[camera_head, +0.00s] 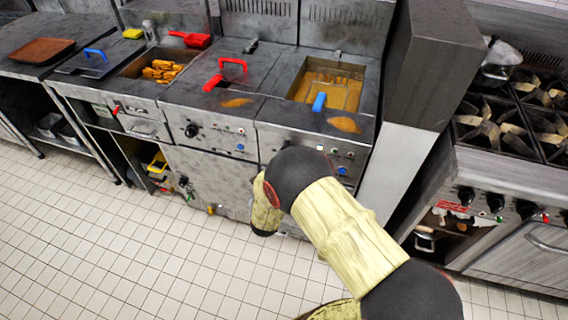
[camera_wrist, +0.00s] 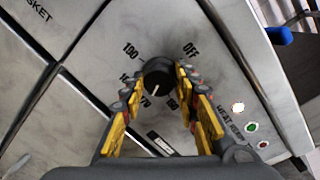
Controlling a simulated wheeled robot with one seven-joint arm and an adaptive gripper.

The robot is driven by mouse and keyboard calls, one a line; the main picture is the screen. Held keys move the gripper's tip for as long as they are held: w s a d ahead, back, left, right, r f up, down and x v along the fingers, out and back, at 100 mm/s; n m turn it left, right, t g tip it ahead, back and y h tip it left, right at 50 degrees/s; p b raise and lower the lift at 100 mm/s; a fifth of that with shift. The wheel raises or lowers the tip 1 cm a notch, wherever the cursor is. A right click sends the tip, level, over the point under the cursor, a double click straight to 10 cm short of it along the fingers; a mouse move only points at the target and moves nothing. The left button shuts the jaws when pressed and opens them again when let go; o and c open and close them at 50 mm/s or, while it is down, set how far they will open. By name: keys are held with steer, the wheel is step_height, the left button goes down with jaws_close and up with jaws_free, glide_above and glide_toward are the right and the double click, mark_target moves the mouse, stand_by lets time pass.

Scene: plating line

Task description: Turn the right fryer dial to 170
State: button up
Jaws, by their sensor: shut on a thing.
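The right fryer dial (camera_wrist: 158,73) is a round black knob with a white pointer line, in the middle of the wrist view. My gripper (camera_wrist: 161,82) has its yellow and grey fingers on either side of the dial, shut on it. The pointer line slants down and slightly left, toward a label that looks like 170, partly hidden by the finger. The labels 190 and OFF are readable above the dial; others are partly covered. In the head view the right fryer (camera_head: 290,134) stands behind my arm, which hides its dial and my gripper.
The left fryer's dial (camera_head: 191,130) is to the left. A blue handle (camera_head: 319,102) rises from the right fryer's oil vat. Indicator lights sit beside the dial in the wrist view. A grey pillar (camera_head: 432,65) and a stove (camera_head: 515,130) stand right. The tiled floor is clear.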

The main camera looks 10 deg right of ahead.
steer(key=shift+d+m+b, duration=0.1)
steer(key=shift+m+b, duration=0.25)
steer(key=shift+m, duration=0.05)
steer(key=o, duration=1.2)
steer(key=shift+c, duration=0.2)
steer(key=v, duration=1.2)
steer(key=shift+f, duration=0.15)
